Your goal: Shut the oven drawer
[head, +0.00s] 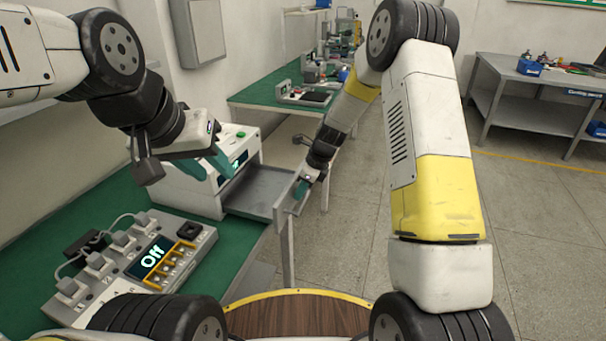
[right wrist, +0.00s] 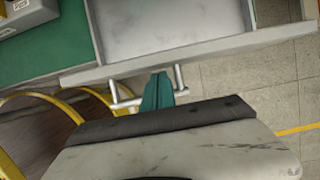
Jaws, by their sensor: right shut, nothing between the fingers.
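The oven (head: 238,140) is a white box on the green bench, partly hidden by my left arm. Its grey drawer (head: 257,188) is pulled out to the right, with a pale front panel; the open tray also shows in the right wrist view (right wrist: 165,28). The drawer's bar handle (right wrist: 124,103) stands off the front panel. My right gripper (head: 300,188) is shut and empty at the outer side of the front; its teal fingers (right wrist: 157,92) overlap the handle area, and contact is unclear. My left gripper (head: 222,166) is in front of the oven; its finger gap is unclear.
A control box (head: 135,262) with a screen reading "Off" sits on the near green bench (head: 235,240). Another green bench (head: 265,92) with equipment stands behind. A grey worktable (head: 535,85) is at the back right. Open floor lies right of the drawer.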

